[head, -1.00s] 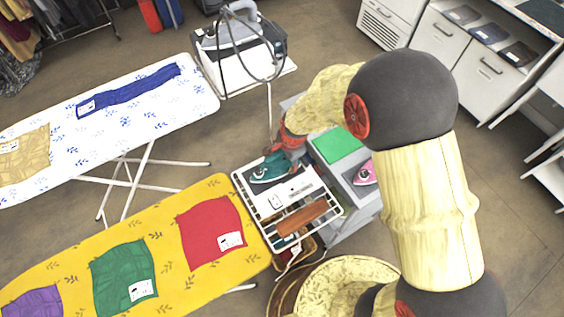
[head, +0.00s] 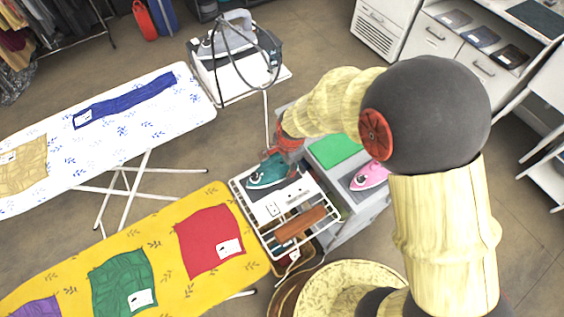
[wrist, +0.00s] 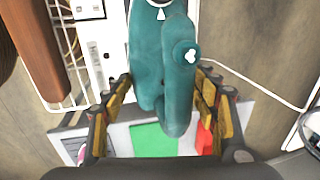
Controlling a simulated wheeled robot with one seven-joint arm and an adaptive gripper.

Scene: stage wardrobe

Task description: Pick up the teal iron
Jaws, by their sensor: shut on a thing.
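The teal iron (head: 265,172) is at the wire rack end of the yellow ironing board in the head view. In the wrist view the teal iron (wrist: 158,55) fills the upper middle, its handle between the finger pads. My gripper (head: 285,155) reaches it from the far right and is shut on it. The wrist view shows the gripper (wrist: 165,98) with one finger on each side of the handle. I cannot tell whether the iron touches the rack (head: 238,193).
A pink iron (head: 371,175) and a green pad (head: 335,150) lie on the grey cabinet to the right. A brown wooden block (head: 300,222) is on the rack. A steam station iron (head: 238,55) stands behind. A floral white board (head: 150,122) is at left.

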